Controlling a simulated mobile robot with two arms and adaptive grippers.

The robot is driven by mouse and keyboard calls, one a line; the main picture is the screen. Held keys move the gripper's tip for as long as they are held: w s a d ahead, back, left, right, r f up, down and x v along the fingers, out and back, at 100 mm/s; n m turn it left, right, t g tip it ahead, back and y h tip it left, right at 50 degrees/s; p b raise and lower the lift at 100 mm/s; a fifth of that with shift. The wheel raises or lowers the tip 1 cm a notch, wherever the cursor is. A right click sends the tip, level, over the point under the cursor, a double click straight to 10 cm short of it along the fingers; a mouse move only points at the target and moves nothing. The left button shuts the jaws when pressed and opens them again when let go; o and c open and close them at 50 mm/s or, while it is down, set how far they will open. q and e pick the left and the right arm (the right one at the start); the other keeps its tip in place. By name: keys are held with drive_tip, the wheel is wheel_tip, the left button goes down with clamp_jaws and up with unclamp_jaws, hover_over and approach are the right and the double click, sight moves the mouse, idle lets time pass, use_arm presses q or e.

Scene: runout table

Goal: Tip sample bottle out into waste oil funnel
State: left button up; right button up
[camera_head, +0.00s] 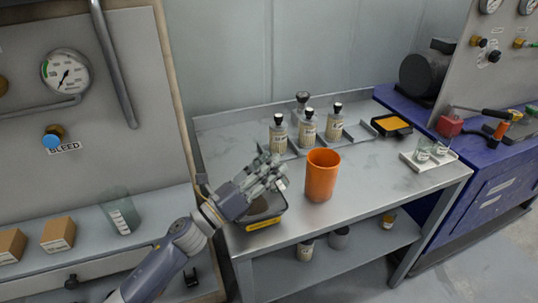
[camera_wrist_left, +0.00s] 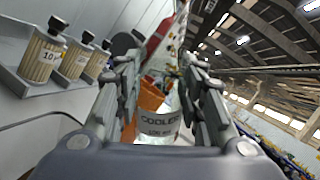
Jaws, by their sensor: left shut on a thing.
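My left gripper (camera_head: 266,175) is above the table's front left part, over a black bin with a yellow label (camera_head: 262,214). In the left wrist view its fingers (camera_wrist_left: 160,105) are shut on a clear sample bottle (camera_wrist_left: 160,125) with a white label that reads "COOLER". In the head view the fingers hide the bottle, and its contents cannot be made out. An open orange tapered vessel (camera_head: 321,176), possibly the waste oil funnel, stands upright just right of the gripper. It shows behind the bottle in the wrist view (camera_wrist_left: 150,97). My right gripper is out of view.
Several labelled bottles with black caps (camera_head: 308,126) stand in a rack at the back. A black tray with an orange inside (camera_head: 391,125) and a white tray with small glasses (camera_head: 429,156) are to the right. The gauge panel (camera_head: 75,110) stands left. The table's middle right is clear.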

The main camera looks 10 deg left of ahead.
use_arm(q)
drive_tip(key=m+g+p, duration=0.1)
drive_tip(key=m+p, duration=0.1)
drive_tip(key=m+g+p, duration=0.1)
drive_tip(key=m+p, duration=0.1)
drive_tip(key=p, duration=0.1)
drive_tip(key=a+r+m+g+p, duration=0.1)
drive_tip(key=p, duration=0.2)
drive_tip(key=shift+w+r+m, duration=0.1)
drive_tip(key=shift+w+m, duration=0.05)
drive_tip(key=shift+m, duration=0.25)
drive_tip(key=shift+a+m+g+y+p, duration=0.25)
drive_tip(key=shift+m+p, duration=0.35)
drive_tip(key=shift+p, duration=0.3)
drive_tip(key=shift+f, duration=0.2)
